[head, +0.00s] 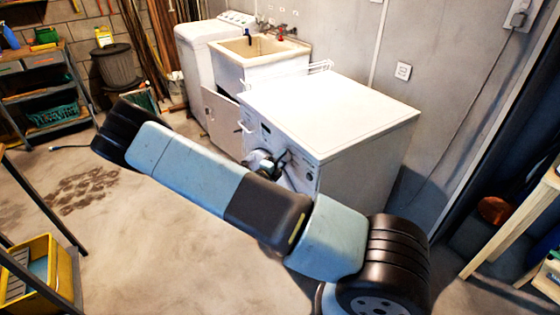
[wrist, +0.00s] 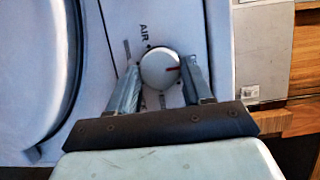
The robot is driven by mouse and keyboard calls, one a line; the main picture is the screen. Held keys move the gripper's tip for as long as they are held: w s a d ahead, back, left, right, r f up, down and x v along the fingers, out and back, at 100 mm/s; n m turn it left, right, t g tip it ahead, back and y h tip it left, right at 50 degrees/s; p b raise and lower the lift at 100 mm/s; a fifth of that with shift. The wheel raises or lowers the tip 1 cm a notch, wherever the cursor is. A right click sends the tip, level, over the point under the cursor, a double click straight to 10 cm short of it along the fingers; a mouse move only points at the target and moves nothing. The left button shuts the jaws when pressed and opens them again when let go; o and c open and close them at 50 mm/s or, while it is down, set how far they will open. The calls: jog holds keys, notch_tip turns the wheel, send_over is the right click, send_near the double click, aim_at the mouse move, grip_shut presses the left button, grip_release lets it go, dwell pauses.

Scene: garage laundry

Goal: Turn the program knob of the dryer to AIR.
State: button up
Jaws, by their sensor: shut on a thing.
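The dryer (head: 330,112) is the white box in the middle of the head view, its front partly hidden by my arm. In the wrist view its round white program knob (wrist: 160,67) sits between the two fingers of my gripper (wrist: 161,70), which is shut on it from both sides. The red mark on the knob points right. The word AIR (wrist: 144,33) is printed above the knob, slightly to its left, turned sideways; the mark does not point at it. The other labels are too small to read or hidden. The knob cannot be made out in the head view.
The round door (wrist: 35,70) fills the left of the wrist view. A sink cabinet (head: 262,52) and a white washer (head: 205,50) stand beyond the dryer. A wooden bench (head: 520,230) is at the right, a yellow crate (head: 50,265) at lower left. Floor at left is mostly clear.

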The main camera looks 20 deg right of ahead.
jog(key=shift+o, duration=0.2)
jog(key=shift+d+f+m, duration=0.15)
jog(key=shift+d+m, duration=0.15)
jog(key=shift+m, duration=0.2)
